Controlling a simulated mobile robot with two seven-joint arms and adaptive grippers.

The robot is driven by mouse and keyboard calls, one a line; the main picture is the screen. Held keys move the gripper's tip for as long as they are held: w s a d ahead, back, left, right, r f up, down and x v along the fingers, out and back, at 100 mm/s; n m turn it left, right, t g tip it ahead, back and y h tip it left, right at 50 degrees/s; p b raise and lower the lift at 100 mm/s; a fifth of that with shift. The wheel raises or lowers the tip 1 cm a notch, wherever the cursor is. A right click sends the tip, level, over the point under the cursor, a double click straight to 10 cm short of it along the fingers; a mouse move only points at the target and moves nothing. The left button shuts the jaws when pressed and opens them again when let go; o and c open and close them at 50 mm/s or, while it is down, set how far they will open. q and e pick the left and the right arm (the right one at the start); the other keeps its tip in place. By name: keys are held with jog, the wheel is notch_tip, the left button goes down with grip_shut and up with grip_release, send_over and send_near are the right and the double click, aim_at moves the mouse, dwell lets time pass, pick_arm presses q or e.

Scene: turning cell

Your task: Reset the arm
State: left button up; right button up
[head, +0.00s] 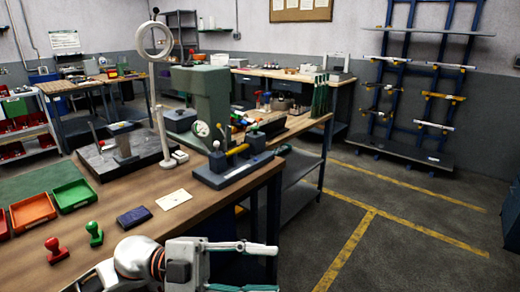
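My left arm (135,258) comes in at the bottom of the head view, in front of the workbench's near edge. Its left gripper (272,269) points right, with two fingers apart and nothing between them. The lower finger is partly cut off by the bottom frame edge. The gripper appears over or beside the floor just past the bench corner. My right arm and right gripper are not in view.
The wooden workbench (150,220) holds red (56,250) and green (95,233) stamps, a dark blue pad (134,217), trays, a ring-lamp stand (163,130) and a dial-gauge fixture (232,165). The floor to the right (400,215) is clear, with yellow lines. A rack (420,85) stands behind.

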pick_arm(q)
jog(key=w+a+f+n+t+y, duration=0.3)
jog(key=w+a+f+n+t, duration=0.15)
jog(key=f+n+t, duration=0.4)
jog(key=w+a+f+n+t+y, duration=0.3)
jog(key=w+a+f+n+t, duration=0.15)
jog(key=n+t, duration=0.7)
jog(key=s+a+f+n+g+y, duration=0.2)
jog(key=s+f, duration=0.3)
jog(key=f, duration=0.4)
jog(key=s+a+f+n+g+y, duration=0.2)
jog(key=s+a+f+y, duration=0.2)
jog(key=f, duration=0.5)
jog(key=s+a+f+n+g+y, duration=0.1)
jog(key=s+a+f+y, duration=0.3)
jog(key=f, duration=0.6)
jog(key=shift+s+a+n+g+y, duration=0.3)
jog(key=shift+s+a+n+g, duration=0.1)
jog(key=shift+s+a+n, duration=0.35)
jog(key=shift+d, duration=0.1)
